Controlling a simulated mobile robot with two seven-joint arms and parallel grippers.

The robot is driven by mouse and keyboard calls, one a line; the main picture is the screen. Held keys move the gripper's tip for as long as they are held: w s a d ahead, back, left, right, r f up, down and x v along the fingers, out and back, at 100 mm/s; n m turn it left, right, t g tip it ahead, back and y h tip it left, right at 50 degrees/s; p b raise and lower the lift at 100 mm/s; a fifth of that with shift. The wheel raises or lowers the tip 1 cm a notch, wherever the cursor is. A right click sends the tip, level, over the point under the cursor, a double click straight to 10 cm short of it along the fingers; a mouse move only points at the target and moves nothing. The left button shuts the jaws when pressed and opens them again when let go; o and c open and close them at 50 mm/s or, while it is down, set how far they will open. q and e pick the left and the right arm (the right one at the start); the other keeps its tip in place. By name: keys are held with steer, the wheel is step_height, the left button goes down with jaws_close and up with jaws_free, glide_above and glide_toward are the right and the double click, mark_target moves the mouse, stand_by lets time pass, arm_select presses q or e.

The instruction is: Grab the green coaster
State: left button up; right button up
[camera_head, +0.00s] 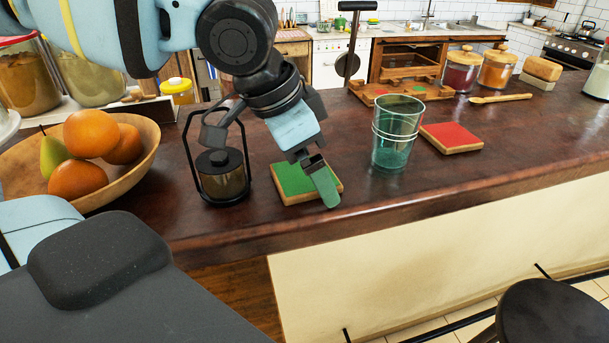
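The green coaster (291,180), a square wooden block with a green top, lies flat on the dark wooden counter, left of a teal glass. My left gripper (268,168) comes down from the upper left with its fingers spread apart. One finger is over the right part of the coaster and hides some of its top and front edge. The other finger is farther left, in front of the upper part of a black lantern. Nothing is held between the fingers. I cannot tell whether the right finger touches the coaster. My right gripper is not in view.
The black lantern (221,184) stands close left of the coaster. The teal glass (392,150) stands close on its right, with a red coaster (451,136) beyond. A wooden fruit bowl (129,177) is at left. The counter's front edge is just in front of the coaster.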

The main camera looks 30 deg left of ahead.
arm_select(q)
steer(key=shift+f, duration=0.15)
steer(key=shift+c, duration=0.3)
steer(key=c, duration=1)
steer(key=shift+o, duration=0.2)
steer(key=shift+r, duration=0.2)
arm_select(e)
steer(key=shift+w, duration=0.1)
arm_select(q)
steer(key=shift+r, duration=0.25)
step_height(320, 180, up, 3)
steer(key=shift+r+p, duration=0.2)
steer(key=shift+p, duration=0.35)
steer(key=s+d+r, duration=0.1)
steer(key=s+d, duration=0.7)
steer(key=s, duration=0.5)
steer(key=shift+s+d, duration=0.15)
steer(key=shift+s, duration=0.2)
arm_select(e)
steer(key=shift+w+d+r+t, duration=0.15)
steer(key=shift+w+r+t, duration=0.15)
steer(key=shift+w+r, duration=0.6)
